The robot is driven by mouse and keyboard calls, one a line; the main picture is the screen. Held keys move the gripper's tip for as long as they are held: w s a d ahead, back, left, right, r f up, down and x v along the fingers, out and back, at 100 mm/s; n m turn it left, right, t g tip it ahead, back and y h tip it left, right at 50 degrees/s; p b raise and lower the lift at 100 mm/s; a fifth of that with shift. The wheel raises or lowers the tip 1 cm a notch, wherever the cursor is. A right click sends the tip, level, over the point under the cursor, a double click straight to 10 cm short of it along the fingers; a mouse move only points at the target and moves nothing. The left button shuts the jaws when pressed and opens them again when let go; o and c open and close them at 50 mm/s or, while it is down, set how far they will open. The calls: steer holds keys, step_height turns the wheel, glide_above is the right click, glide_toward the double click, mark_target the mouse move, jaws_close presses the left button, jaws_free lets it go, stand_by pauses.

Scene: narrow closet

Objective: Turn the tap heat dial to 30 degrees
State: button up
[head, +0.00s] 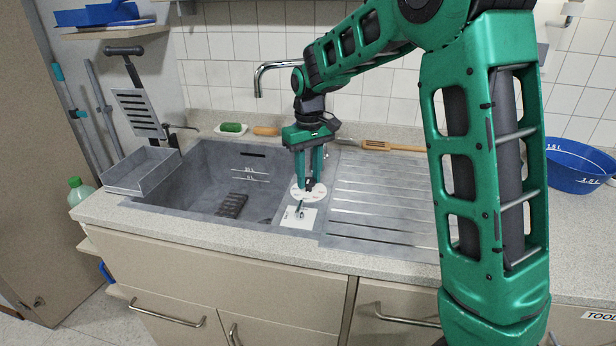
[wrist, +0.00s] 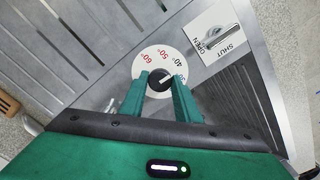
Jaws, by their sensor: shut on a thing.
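The heat dial is a white disc (head: 296,193) on the strip between the sink basin and the drainer. The pointer aims to the upper right, near the 40 mark; the exact reading is unclear. My gripper (head: 309,186) points down at the dial, its two green fingers (wrist: 161,88) closed on either side of the knob.
A white OPEN/SHUT plate with a small lever (wrist: 220,40) lies beside the dial. The chrome spout (head: 270,67) rises behind the basin (head: 190,185). The ribbed drainer (head: 380,195) is clear. A blue bowl (head: 575,165) stands far right; a grey tray (head: 142,170) sits left.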

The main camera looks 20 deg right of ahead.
steer(key=m, duration=0.4)
steer(key=shift+w+r+m, duration=0.1)
steer(key=shift+w+m, duration=0.1)
steer(key=shift+m, duration=2)
steer(key=o, duration=1)
steer(key=shift+o, duration=0.2)
steer(key=shift+s, duration=0.1)
